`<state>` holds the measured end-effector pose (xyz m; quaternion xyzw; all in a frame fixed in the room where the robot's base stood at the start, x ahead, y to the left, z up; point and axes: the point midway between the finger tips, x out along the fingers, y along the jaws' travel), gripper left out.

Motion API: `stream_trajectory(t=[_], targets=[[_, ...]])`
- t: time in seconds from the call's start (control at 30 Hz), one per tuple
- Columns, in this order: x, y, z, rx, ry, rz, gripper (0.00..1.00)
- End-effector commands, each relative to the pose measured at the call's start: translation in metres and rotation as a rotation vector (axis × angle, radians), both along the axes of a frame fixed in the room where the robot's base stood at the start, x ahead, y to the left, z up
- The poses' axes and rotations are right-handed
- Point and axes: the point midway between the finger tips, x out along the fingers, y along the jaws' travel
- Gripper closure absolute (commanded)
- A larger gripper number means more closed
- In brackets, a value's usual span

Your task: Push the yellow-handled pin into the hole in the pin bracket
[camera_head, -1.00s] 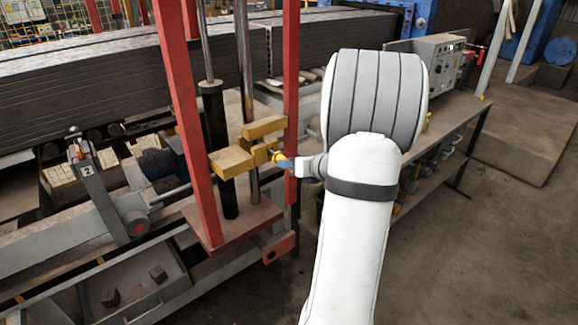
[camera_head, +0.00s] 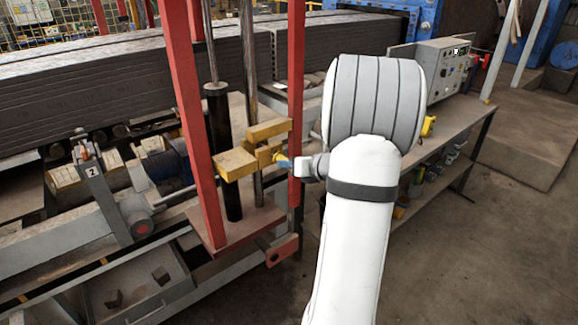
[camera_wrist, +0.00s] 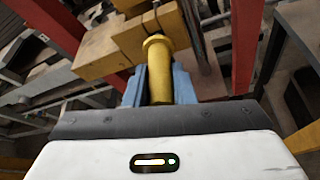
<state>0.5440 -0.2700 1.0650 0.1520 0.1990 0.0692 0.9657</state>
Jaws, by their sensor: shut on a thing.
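The yellow pin handle (camera_wrist: 159,62), with a round flange at its far end, sits between the blue fingers of my gripper (camera_wrist: 159,84) in the wrist view. My gripper is shut on it. The flange is close to the yellow pin bracket (camera_wrist: 108,48), which fills the space ahead. In the head view the bracket (camera_head: 236,164) is on the press frame, and my gripper (camera_head: 284,163) is just to its right, with the handle (camera_head: 277,157) close against the bracket's side. The pin's shaft and the hole are hidden, so I cannot tell how deep the pin is.
A red upright (camera_head: 296,100) stands just behind my gripper, and another red upright (camera_head: 188,120) is left of the bracket. A dark cylinder (camera_head: 222,150) and a metal rod (camera_head: 248,90) run vertically by the bracket. A workbench (camera_head: 460,112) with a control box is at right.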

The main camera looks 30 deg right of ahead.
Motion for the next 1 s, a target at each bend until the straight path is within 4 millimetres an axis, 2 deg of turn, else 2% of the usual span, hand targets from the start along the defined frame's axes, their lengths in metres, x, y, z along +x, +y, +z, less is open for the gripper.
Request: stream_trajectory(t=[0.8,0.83,1.0], targets=[[0.015,0.002,0.0,0.0,-0.001,0.001,1.0],[0.015,0.002,0.001,0.0,-0.001,0.001,0.75],[0.015,0.001,0.0,0.0,-0.001,0.001,0.61]])
